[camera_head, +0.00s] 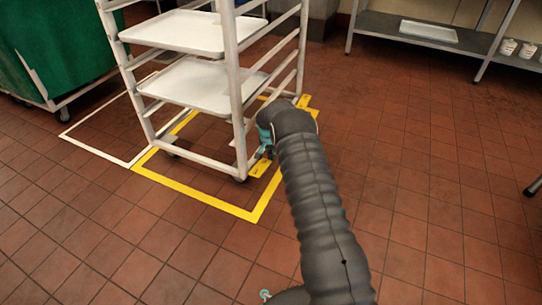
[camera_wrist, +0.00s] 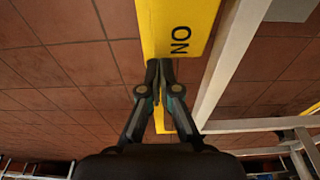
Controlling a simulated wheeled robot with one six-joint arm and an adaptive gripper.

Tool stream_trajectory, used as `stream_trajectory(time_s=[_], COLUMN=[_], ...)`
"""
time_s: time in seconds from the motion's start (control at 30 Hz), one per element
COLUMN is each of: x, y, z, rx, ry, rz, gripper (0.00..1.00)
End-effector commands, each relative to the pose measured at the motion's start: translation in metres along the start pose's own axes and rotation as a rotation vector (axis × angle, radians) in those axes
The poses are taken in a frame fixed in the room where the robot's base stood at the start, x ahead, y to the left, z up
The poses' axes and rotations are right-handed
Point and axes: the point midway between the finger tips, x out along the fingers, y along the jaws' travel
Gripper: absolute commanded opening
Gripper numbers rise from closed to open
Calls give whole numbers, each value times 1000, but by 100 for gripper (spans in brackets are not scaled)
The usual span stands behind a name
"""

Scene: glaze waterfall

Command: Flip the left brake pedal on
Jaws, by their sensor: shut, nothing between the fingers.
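In the head view, a yellow pedal (camera_head: 261,168) sits low at the near right corner of the white rack (camera_head: 236,95). A second yellow pedal (camera_head: 304,101) shows at the far right corner. In the head view, my gripper (camera_head: 266,150) is mostly hidden by my dark arm, just above the near pedal.
The rack holds white trays (camera_head: 190,32) and stands inside a yellow floor outline (camera_head: 200,196). A rack post (camera_wrist: 222,62) runs close to the right of my fingers in the wrist view. A green bin (camera_head: 70,45) stands at left, and a metal shelf (camera_head: 425,35) at back right. The tiled floor at right is clear.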

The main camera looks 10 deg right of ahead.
Motion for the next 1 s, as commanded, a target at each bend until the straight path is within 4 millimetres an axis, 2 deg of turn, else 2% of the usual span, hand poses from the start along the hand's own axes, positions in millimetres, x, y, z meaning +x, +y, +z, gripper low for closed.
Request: stream_trajectory(time_s=[0.6,0.8,1.0], x=[-107,-125,-129], y=[1,1,0], z=[-44,-51,-52], rx=[2,0,-1], ry=[7,6,5], rz=[-4,-3,-3], gripper=[0,0,0])
